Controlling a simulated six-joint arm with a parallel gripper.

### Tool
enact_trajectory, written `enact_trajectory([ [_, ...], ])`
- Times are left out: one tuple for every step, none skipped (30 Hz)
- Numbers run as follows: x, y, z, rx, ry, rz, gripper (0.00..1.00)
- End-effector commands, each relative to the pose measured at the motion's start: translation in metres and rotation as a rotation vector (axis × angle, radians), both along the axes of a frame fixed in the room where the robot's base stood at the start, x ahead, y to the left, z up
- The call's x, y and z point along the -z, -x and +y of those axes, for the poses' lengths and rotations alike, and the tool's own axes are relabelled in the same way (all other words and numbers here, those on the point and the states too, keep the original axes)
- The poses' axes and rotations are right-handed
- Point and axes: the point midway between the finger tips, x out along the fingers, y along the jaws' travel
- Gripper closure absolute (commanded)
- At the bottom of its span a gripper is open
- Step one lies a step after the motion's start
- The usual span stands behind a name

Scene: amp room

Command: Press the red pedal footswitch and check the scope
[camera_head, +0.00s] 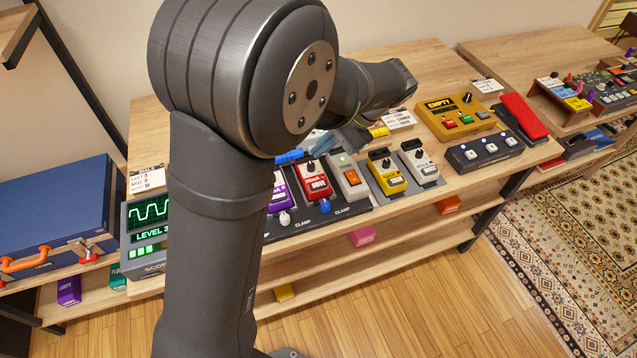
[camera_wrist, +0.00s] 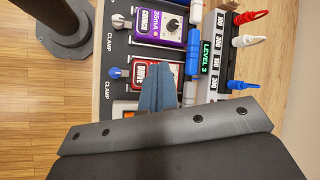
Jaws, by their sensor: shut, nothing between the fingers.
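The red pedal (camera_head: 317,184), labelled DRIVE, sits on the dark pedalboard between a purple pedal and a light grey one. My gripper (camera_head: 326,148) is shut and empty, just behind the red pedal in the head view. In the wrist view the shut blue-grey fingers (camera_wrist: 156,72) lie across part of the red pedal (camera_wrist: 140,72) and hide part of it. I cannot tell whether they touch it. The scope (camera_head: 132,256) at left shows a green wave, LEVEL 3 and lit green bars; my arm covers its right side.
The purple pedal (camera_wrist: 160,28) is close by, with clamp knobs along the board's front. A power unit (camera_wrist: 222,58) with a green LEVEL 3 display and coloured plugs stands behind.

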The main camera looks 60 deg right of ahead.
Motion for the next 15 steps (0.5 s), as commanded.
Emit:
enact_trajectory([
  [0.0,0.0,0.0,-0.001,0.0,0.001,1.0],
  [0.0,0.0,0.0,-0.002,0.001,0.0,1.0],
  [0.0,0.0,0.0,-0.002,0.001,0.0,1.0],
  [0.0,0.0,0.0,-0.002,0.002,0.001,1.0],
  [0.0,0.0,0.0,-0.002,0.001,0.0,1.0],
  [0.001,0.0,0.0,-0.003,0.001,0.001,1.0],
  [0.002,0.0,0.0,-0.003,0.001,0.001,1.0],
  [0.003,0.0,0.0,-0.003,0.001,0.001,1.0],
  [0.006,0.0,0.0,-0.003,0.001,0.001,1.0],
  [0.008,0.0,0.0,-0.003,0.001,0.001,1.0],
  [0.011,0.0,0.0,-0.003,0.001,0.001,1.0],
  [0.015,0.0,0.0,-0.004,0.0,0.001,1.0],
  [0.019,0.0,0.0,-0.004,0.0,0.001,1.0],
  [0.023,0.0,0.0,-0.003,0.0,0.001,1.0],
  [0.029,0.0,0.0,-0.003,0.0,0.001,1.0],
])
